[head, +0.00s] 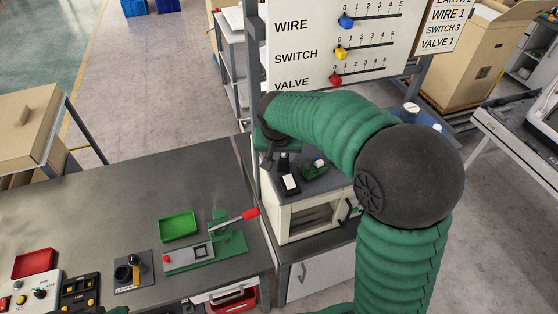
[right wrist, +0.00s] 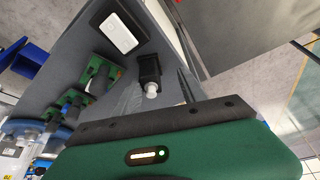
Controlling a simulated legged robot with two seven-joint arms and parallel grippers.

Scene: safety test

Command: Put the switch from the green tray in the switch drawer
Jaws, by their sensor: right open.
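The green tray (head: 178,226) lies on the dark bench at the left and looks empty. My right gripper (head: 274,152) is open above the white cabinet's grey top, partly hidden by my arm. Near it stands a black block with a white face (head: 290,183), which looks like a switch; it also shows in the right wrist view (right wrist: 119,33). A black piece with a pale knob (right wrist: 150,75) is close to the gripper, with nothing visibly held. A drawer with a red bin (head: 233,299) stands open under the bench; I cannot tell whether it is the switch drawer. My left gripper is not in view.
A green press with a red handle (head: 225,240) stands beside the tray. The white cabinet (head: 300,218) has an open front. A green component (head: 314,170) sits on its top. A counter board (head: 340,40) rises behind. A red tray (head: 34,263) lies far left.

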